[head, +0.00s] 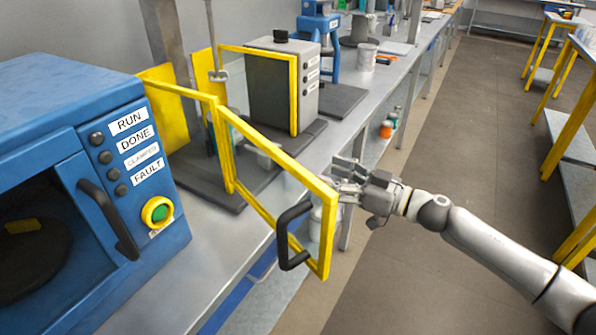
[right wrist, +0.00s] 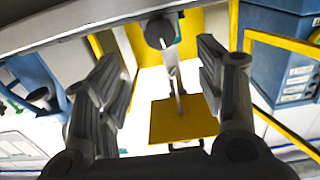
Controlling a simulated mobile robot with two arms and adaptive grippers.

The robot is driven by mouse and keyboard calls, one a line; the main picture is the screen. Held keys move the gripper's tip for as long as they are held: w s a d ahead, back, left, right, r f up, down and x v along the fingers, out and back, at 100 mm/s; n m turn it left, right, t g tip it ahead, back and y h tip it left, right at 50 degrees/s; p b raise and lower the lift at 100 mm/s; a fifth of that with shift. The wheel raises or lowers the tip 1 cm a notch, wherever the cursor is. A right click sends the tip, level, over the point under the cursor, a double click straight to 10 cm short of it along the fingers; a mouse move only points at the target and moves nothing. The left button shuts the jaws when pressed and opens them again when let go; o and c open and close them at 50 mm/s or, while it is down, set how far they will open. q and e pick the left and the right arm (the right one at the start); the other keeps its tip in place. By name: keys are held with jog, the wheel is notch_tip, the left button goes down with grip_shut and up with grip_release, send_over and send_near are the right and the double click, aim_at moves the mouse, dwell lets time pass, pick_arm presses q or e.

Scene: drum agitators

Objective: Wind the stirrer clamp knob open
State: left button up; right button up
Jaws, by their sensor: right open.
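My right gripper (head: 343,178) reaches in from the right, beside the black-handled free end of the open yellow guard frame (head: 275,152). In the right wrist view its two fingers (right wrist: 157,60) are spread with nothing held between them. A dark round end (right wrist: 160,33) with a thin grey shaft below it shows beyond the fingers; I cannot tell whether it is the clamp knob. In the head view the stirrer stand (head: 168,40) with its thin rod (head: 211,35) stands behind the guard, apart from my gripper. No clamp knob can be made out clearly there. My left gripper is not in view.
A blue machine (head: 60,85) with status labels and a green button (head: 159,213) stands at the left. The guard's black handle (head: 284,236) juts over the bench edge. A grey box (head: 270,85) stands farther along the bench (head: 215,235). The aisle floor (head: 450,130) is clear.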

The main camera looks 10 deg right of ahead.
jog(key=x, duration=1)
jog(key=shift+w+a, duration=0.25)
jog(key=shift+c, duration=0.4)
jog(key=shift+p, duration=0.35)
jog(key=c, duration=1)
